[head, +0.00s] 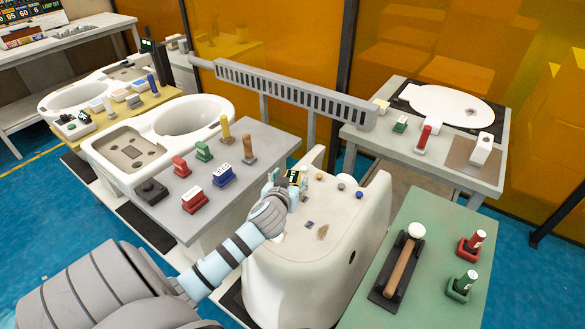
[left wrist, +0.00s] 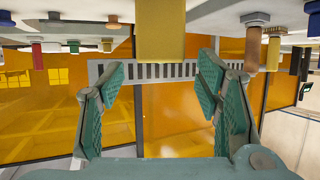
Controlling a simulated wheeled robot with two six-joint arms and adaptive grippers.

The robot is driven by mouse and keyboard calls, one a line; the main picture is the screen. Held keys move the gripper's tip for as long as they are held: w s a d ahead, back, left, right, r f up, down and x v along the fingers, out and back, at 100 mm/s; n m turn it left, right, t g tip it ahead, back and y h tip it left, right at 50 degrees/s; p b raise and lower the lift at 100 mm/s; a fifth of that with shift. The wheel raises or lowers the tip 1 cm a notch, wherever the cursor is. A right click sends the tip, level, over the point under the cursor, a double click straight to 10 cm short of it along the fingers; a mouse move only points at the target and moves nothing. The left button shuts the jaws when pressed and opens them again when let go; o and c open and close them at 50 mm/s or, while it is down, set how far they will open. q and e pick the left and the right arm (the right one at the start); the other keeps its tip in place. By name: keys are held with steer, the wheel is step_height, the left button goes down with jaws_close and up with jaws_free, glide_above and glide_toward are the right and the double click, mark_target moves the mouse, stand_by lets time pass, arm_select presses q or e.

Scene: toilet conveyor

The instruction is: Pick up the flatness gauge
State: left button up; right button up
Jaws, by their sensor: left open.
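A small device with a dark face and yellow edges (head: 294,177) is at the rear-left edge of the white toilet body (head: 300,262); it looks like the flatness gauge, but no label is readable. My left gripper (head: 283,183) is right beside it, its teal fingers partly hidden by my wrist. In the left wrist view, my left gripper (left wrist: 163,80) is open with nothing between its fingers. A plain yellow block (left wrist: 160,32) appears at the top centre, just beyond the fingertips; I cannot tell whether it is the same device. My right gripper is not in view.
A grey table (head: 262,150) with red, green and blue stamp-like tools is left of the toilet body. A green table (head: 425,235) with a brown-handled tool (head: 400,268) is at right. A slotted grey rail (head: 290,90) runs behind. Small round parts sit on the toilet body.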

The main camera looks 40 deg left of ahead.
mark_target(292, 177)
arm_select(q)
steer(key=x, duration=0.4)
steer(key=shift+s+f, duration=0.1)
steer(key=shift+f, duration=0.05)
jaws_close()
